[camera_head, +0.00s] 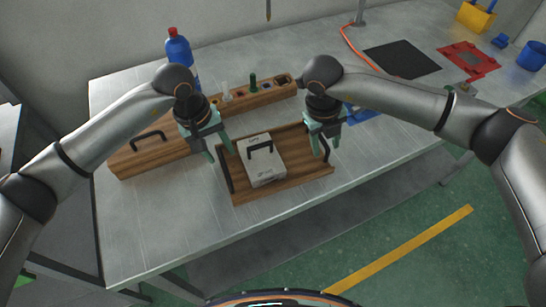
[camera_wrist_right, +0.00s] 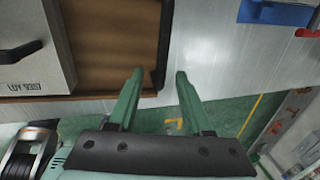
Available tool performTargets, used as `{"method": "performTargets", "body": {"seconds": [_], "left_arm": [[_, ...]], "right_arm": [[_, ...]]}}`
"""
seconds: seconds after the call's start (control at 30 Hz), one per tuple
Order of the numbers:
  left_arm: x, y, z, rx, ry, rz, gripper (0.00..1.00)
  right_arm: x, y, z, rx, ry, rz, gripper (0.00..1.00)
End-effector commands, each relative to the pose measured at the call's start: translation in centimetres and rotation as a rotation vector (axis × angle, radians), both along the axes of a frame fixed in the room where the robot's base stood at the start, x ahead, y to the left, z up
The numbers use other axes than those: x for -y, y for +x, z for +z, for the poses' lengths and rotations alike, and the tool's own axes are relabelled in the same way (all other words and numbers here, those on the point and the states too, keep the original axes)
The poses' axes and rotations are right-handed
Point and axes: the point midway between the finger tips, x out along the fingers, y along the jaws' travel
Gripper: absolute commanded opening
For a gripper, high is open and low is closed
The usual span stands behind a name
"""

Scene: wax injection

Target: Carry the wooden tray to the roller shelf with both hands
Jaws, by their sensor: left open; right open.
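The wooden tray (camera_head: 292,187) lies on the metal table near its front edge, with a dark handle at its left end and one at its right end. A light metal box (camera_head: 262,163) with a black handle stands in it. My left gripper (camera_head: 222,157) is open above the tray's left end. My right gripper (camera_head: 321,155) is open above the tray's right end. In the right wrist view the tray (camera_wrist_right: 110,40) fills the upper left, and my open right gripper (camera_wrist_right: 155,75) is empty near its right edge. I cannot make out a roller shelf.
A long wooden block (camera_head: 262,98) with bottles and slots sits behind the tray. A blue bottle (camera_head: 178,48) stands at the back. A black mat (camera_head: 402,59), a red plate (camera_head: 468,59) and a blue cup (camera_head: 531,55) are at right. Bare table (camera_head: 160,225) lies at front left.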

Motion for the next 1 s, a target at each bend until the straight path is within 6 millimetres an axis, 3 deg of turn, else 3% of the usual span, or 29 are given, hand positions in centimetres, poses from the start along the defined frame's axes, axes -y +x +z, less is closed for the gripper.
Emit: {"method": "performTargets", "body": {"seconds": [0.13,0.47,0.9,1.0], "left_arm": [[0.18,0.03,-0.86,0.0,0.0,0.0,0.49],[0.21,0.05,-1.02,0.001,0.0,0.0,0.48],[0.17,0.06,-0.98,0.001,0.001,0.0,0.0],[0.14,0.06,-0.99,0.001,0.001,0.0,0.0]], "right_arm": [[0.2,0.03,-0.92,-0.001,0.0,-0.001,0.5],[0.24,0.05,-1.05,-0.001,0.0,-0.001,0.49],[0.28,0.06,-1.0,0.0,-0.001,-0.001,0.0],[0.31,0.07,-1.0,0.0,-0.002,-0.002,0.0]]}}
